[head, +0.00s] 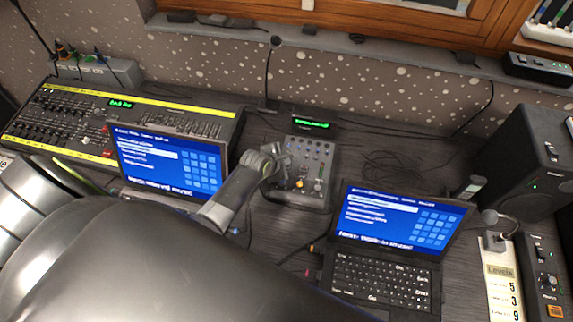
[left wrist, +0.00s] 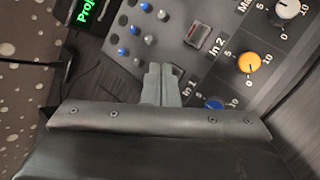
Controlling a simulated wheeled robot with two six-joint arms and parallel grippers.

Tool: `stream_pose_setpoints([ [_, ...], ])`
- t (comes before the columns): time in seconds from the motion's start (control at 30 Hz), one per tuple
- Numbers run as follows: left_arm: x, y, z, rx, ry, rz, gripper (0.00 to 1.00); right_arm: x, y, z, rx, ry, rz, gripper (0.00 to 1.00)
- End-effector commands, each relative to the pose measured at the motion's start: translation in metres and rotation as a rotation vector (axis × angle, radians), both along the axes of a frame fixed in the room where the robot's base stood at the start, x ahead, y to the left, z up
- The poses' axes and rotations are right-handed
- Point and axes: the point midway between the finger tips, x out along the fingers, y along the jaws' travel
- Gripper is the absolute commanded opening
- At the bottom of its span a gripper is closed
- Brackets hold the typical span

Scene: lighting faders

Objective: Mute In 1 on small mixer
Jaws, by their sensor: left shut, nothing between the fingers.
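The small mixer (head: 318,158) is a dark grey box with rows of small knobs, between the two laptops. My left gripper (head: 280,158) is shut and empty over its left part. In the left wrist view, the shut fingertips (left wrist: 161,70) lie in front of the mixer panel (left wrist: 225,75). A switch with a red strip (left wrist: 198,36) sits beside the "In 2" label. A white knob (left wrist: 286,10), an orange knob (left wrist: 249,62) and a partly covered blue knob (left wrist: 214,103) show. Contact cannot be told.
A laptop (head: 168,158) stands to the left and another (head: 385,245) to the right. A large lighting desk (head: 60,125) fills the left. A gooseneck microphone (head: 268,80) and green display (head: 313,124) stand behind the mixer. A speaker (head: 515,160) is at right.

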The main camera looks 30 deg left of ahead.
Motion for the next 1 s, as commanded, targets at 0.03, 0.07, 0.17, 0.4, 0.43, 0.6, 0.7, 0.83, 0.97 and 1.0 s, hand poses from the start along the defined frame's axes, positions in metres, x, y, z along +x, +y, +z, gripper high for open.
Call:
stream_pose_setpoints([
  [0.03, 0.0, 0.0, 0.0, 0.0, 0.0, 0.0, 0.0, 0.0, 0.0001, 0.0, 0.0, 0.0, 0.0, 0.0],
  [0.07, 0.0, 0.0, 0.0, 0.0, 0.0, 0.0, 0.0, 0.0, 0.0001, 0.0, 0.0, 0.0, 0.0, 0.0],
  [0.17, 0.0, 0.0, 0.0, 0.0, 0.0, 0.0, 0.0, 0.0001, 0.0001, 0.0, 0.0, 0.0, 0.0, 0.0],
  [0.4, 0.0002, 0.0, -0.0017, 0.0, 0.0, 0.0, 0.0, 0.0002, 0.0, -0.0006, 0.0, 0.0, 0.0, 0.0],
  [0.43, 0.0002, 0.0, -0.0026, 0.0, 0.0, 0.0, 0.0, 0.0002, 0.0, -0.0008, 0.0, 0.0, 0.0, 0.0],
  [0.6, 0.0009, 0.0001, -0.0084, 0.0, 0.0, 0.0, 0.0, 0.0003, 0.0, -0.0021, 0.0, -0.001, 0.0, 0.0],
  [0.7, 0.001, 0.0002, -0.009, 0.0, 0.0, 0.0, 0.0, 0.0004, 0.0, -0.002, 0.0, -0.001, 0.0, 0.0],
  [0.83, 0.001, 0.0001, -0.0087, 0.0, 0.0, 0.0, 0.0, 0.0005, 0.0, -0.0019, 0.0, -0.001, 0.0, 0.0],
  [0.97, 0.001, 0.0001, -0.0083, 0.0, 0.0, 0.0, 0.0, 0.0006, 0.0, -0.0013, 0.0, -0.001, 0.0, 0.0],
  [1.0, 0.0009, 0.0001, -0.0075, 0.0, 0.0, 0.0, 0.0, 0.0006, -0.0001, -0.0003, 0.0, -0.001, 0.0, 0.0],
])
